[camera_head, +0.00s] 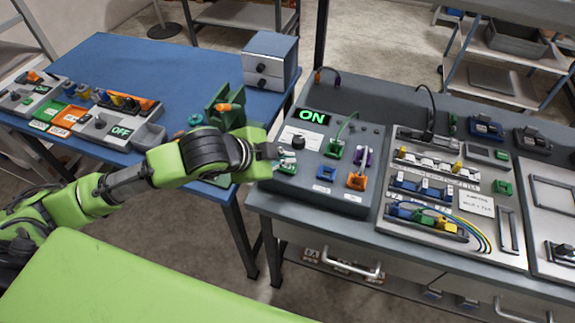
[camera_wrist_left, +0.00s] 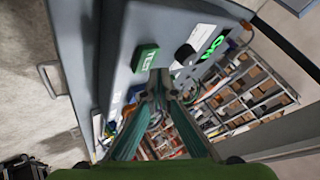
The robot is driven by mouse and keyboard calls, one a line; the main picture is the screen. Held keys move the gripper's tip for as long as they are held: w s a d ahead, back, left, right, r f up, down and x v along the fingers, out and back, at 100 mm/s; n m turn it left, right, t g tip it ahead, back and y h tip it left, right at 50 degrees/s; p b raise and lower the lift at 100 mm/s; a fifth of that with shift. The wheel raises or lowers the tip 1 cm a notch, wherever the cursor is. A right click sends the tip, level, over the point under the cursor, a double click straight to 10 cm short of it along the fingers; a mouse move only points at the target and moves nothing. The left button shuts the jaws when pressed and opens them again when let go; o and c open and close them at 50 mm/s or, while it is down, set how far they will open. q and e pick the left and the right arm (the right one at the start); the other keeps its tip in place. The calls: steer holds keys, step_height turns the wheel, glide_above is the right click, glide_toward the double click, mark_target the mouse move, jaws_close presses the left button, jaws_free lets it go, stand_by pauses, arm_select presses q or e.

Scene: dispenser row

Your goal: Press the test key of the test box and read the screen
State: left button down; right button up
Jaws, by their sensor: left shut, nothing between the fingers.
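The test box (camera_head: 345,190) is a grey sloped box on the right-hand bench. Its screen (camera_head: 312,117) reads ON in green; the lit screen also shows in the left wrist view (camera_wrist_left: 212,44). A black knob (camera_head: 298,142) sits below the screen. The green key (camera_wrist_left: 145,57) carries pale lettering; in the head view it shows partly (camera_head: 288,169), beside my fingers. My left gripper (camera_head: 277,152) is shut and empty over the box's left part. In the left wrist view its fingertips (camera_wrist_left: 160,78) are close to the key; I cannot tell whether they touch it. My right gripper is not in view.
Green, purple and orange plugs stand on the box's right part. A board with coloured connectors (camera_head: 460,190) lies to the right. A blue table (camera_head: 150,75) at the left holds a grey drawer unit (camera_head: 270,62) and another unit with an OFF screen (camera_head: 121,132).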

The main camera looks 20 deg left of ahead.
mark_target(285, 169)
arm_select(q)
steer(key=shift+f, duration=0.15)
stand_by(0.6)
steer(key=shift+f, duration=0.25)
steer(key=shift+f, duration=0.55)
stand_by(0.8)
steer(key=shift+r, duration=0.1)
steer(key=shift+r+p, duration=0.85)
steer(key=shift+p, duration=0.3)
step_height(285, 169, up, 5)
steer(key=p, duration=0.5)
steer(key=shift+p, duration=0.4)
